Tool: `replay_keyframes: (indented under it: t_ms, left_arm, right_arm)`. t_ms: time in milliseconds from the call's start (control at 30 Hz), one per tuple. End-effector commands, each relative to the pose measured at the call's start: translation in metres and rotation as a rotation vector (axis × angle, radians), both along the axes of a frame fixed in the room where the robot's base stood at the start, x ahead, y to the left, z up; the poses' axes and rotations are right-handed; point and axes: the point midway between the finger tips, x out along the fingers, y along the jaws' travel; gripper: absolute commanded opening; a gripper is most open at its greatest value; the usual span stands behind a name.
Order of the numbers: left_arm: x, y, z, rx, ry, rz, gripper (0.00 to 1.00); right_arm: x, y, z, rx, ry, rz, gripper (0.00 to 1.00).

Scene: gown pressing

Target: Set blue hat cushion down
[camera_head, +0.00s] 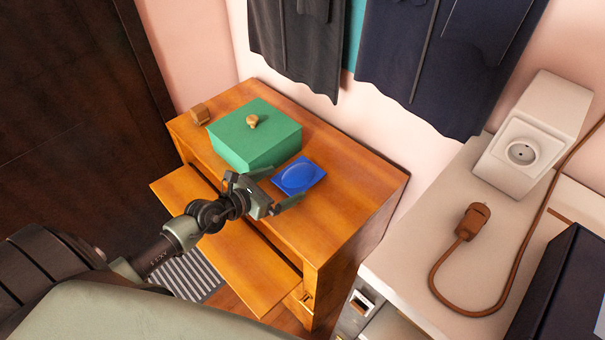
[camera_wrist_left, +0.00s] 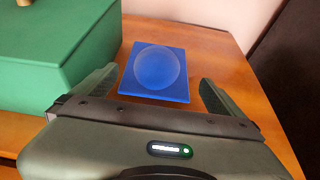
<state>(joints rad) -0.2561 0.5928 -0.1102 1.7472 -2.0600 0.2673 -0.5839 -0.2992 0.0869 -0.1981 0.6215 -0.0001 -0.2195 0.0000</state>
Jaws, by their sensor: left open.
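The blue hat cushion (camera_head: 298,176), a flat square with a round raised middle, lies on the wooden cabinet top (camera_head: 345,190), just right of the green box. In the left wrist view the cushion (camera_wrist_left: 155,72) lies flat, ahead of and between the two fingers. My left gripper (camera_head: 266,186) is open, over the cabinet's front edge, with its fingers toward the cushion. The left gripper (camera_wrist_left: 158,98) also shows from behind in the wrist view, with nothing between its fingertips. My right gripper is not in either view.
A green box (camera_head: 255,137) with a knob stands left of the cushion. A small wooden block (camera_head: 200,113) sits at the back left. Dark gowns (camera_head: 440,60) hang behind. A white counter with a brown plug (camera_head: 473,220) is at right.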

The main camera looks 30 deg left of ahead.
Motion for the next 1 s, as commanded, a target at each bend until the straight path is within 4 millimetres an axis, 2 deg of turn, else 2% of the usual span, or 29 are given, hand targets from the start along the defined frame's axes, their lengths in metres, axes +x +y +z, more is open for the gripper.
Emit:
replay_keyframes:
  t_ms: [300,600,933,967,1000]
  left_arm:
    - [0.026,-0.007,-0.011,-0.005,-0.001,0.007,1.0]
    - [0.062,-0.02,-0.025,-0.006,-0.001,0.006,1.0]
    - [0.068,-0.022,-0.028,-0.004,0.0,0.005,1.0]
    - [0.068,-0.022,-0.028,-0.004,0.0,0.005,0.94]
    - [0.068,-0.022,-0.028,-0.004,0.0,0.005,0.83]
  right_arm:
    - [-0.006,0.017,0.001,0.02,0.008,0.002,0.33]
    - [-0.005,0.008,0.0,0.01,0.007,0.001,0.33]
    - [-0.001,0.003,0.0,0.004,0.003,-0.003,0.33]
    - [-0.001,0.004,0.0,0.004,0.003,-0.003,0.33]
    - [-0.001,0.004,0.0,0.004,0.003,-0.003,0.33]
